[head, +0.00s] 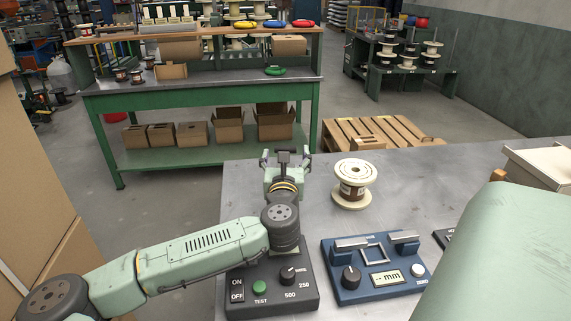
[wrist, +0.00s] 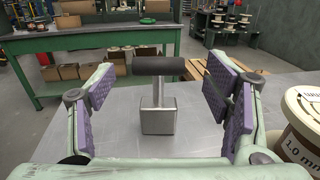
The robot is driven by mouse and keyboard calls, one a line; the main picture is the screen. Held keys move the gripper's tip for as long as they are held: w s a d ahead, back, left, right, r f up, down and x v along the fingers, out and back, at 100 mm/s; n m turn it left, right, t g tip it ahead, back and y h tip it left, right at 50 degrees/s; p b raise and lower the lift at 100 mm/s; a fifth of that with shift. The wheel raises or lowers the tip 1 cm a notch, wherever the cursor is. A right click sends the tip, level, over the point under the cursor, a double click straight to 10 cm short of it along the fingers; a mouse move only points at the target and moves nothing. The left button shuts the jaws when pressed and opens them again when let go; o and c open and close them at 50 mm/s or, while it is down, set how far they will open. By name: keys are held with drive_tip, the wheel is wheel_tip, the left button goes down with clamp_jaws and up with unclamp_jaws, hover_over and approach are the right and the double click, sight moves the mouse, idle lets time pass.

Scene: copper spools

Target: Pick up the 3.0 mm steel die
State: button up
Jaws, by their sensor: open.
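A steel block with a thin upright stem and a black crossbar handle (wrist: 158,113) stands upright on the grey metal table, between my gripper's fingers in the wrist view. It appears to be the steel die, but no size marking is readable on it. In the head view its dark handle (head: 283,153) shows between the fingers. My gripper (head: 286,158) is open over the table's left part. Its purple-padded fingers (wrist: 163,88) stand on either side of the die, with a gap on both sides.
A copper wire spool (head: 352,185) stands right of my gripper; in the wrist view this spool (wrist: 301,125) reads 1.0 mm and is close to the right finger. A black control box (head: 272,285) and a blue gauge (head: 375,268) sit nearer. A green workbench (head: 200,95) stands beyond.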

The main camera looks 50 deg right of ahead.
sight(286, 147)
drive_tip(key=p+x, duration=0.2)
drive_tip(key=x, duration=0.2)
drive_tip(key=shift+w+d+r, duration=0.1)
drive_tip(key=shift+w+d, duration=0.1)
drive_tip(key=shift+w, duration=0.05)
drive_tip(key=shift+w+d, duration=0.15)
drive_tip(key=shift+c, duration=0.3)
clamp_jaws()
idle(0.3)
